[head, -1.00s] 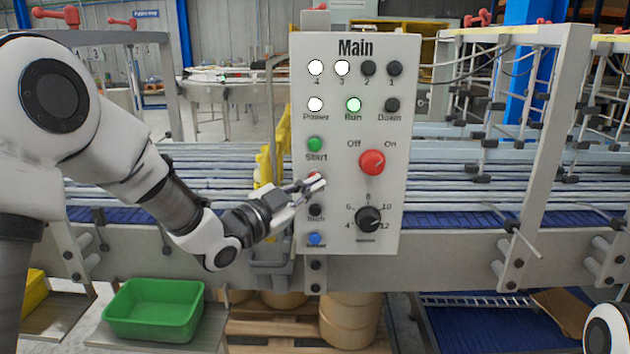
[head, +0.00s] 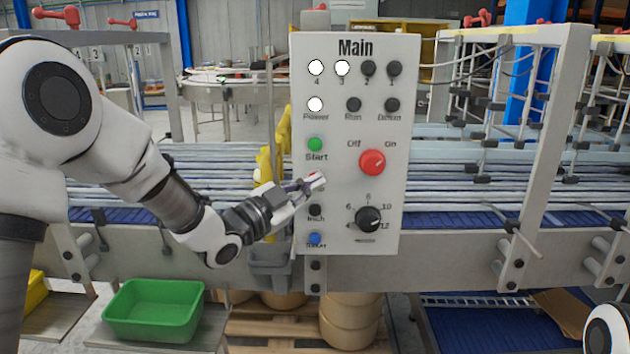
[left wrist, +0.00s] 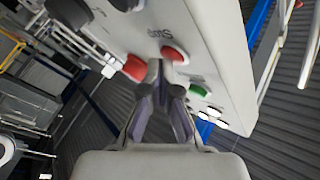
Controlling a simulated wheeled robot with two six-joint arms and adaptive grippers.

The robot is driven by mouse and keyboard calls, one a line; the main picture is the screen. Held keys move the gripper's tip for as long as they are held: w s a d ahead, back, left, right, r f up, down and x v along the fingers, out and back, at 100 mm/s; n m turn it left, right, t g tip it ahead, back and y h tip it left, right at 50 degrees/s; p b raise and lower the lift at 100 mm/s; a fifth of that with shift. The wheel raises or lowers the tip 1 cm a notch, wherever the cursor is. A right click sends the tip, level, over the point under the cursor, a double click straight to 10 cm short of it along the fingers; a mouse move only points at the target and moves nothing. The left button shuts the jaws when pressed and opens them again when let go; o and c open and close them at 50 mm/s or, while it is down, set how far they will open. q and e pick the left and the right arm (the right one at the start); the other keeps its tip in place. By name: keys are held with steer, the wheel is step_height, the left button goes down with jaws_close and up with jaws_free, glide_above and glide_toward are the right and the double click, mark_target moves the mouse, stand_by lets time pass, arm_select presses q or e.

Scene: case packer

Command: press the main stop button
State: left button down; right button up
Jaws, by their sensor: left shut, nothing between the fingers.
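The grey control panel labelled Main (head: 385,215) stands in the middle of the head view. The red stop button (head: 313,175) is below the green start button (head: 315,144) and mostly hidden by my left gripper (head: 319,181). My left gripper is shut and empty, its tips at the stop button. In the left wrist view the stop button (left wrist: 176,54) shows just past the shut fingertips (left wrist: 160,68), with the label Stop beside it. Whether they touch is hard to tell. The Run lamp (head: 353,104) is dark; the Power lamp (head: 315,104) is lit white.
A red Off/On knob (head: 372,162) and a black dial (head: 368,218) are right of the button column. A black inch button (head: 315,211) and a blue button (head: 315,239) are below. A conveyor (head: 470,215) runs behind the panel. A green bin (head: 153,310) sits low left.

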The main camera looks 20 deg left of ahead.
arm_select(q)
steer(key=shift+s+d+b, duration=0.25)
steer(key=shift+s+b, duration=0.15)
steer(key=shift+s, duration=0.4)
steer(key=s+b, duration=0.1)
steer(key=s, duration=0.1)
steer(key=s+d+b, duration=0.1)
steer(key=s, duration=0.1)
steer(key=shift+s+d, duration=0.2)
steer(key=shift+s, duration=0.2)
